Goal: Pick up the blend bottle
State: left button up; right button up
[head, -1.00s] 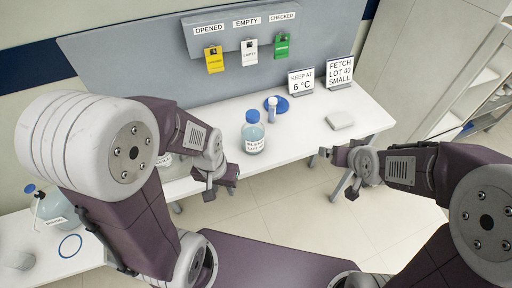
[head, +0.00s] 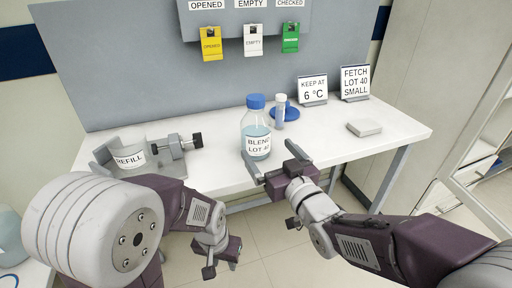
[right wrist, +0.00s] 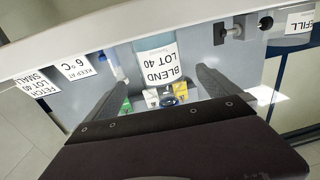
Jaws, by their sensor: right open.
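The blend bottle (head: 257,128) is a clear bottle with a blue cap and a "BLEND LOT 40" label, upright near the table's front edge. My right gripper (head: 272,162) is open just in front of it, fingers pointing towards it. In the right wrist view, the bottle's label (right wrist: 160,66) appears upside down between the two open fingers (right wrist: 155,88). The bottle looks ungripped; whether a finger touches it is unclear. My left gripper (head: 222,262) hangs low in front of the table, away from the bottle; its jaw opening is unclear.
A refill holder with a clamp (head: 177,147) is at left. Coloured tags (head: 253,42) hang behind.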

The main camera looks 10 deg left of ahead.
aim_at(256, 118)
jog(key=x, duration=0.9)
jog(key=shift+b, duration=0.4)
jog(key=c, duration=1.8)
jog(key=shift+r, duration=0.2)
jog(key=c, duration=0.3)
jog(key=shift+r, duration=0.1)
notch_tip(256, 118, up, 5)
jog(key=shift+f+p, duration=0.25)
jog(key=shift+p, duration=0.75)
jog(key=w+d+r+p, duration=0.1)
jog(key=d+r, duration=0.1)
jog(key=d, duration=0.1)
jog(key=w+d+r+p, duration=0.1)
jog(key=d+r+p, duration=0.1)
jog(key=d, duration=0.2)
jog(key=w+d+r+p, duration=0.1)
jog(key=d+r, duration=0.1)
jog(key=d, duration=0.2)
jog(key=shift+d+r, duration=0.15)
jog(key=shift+d, duration=0.05)
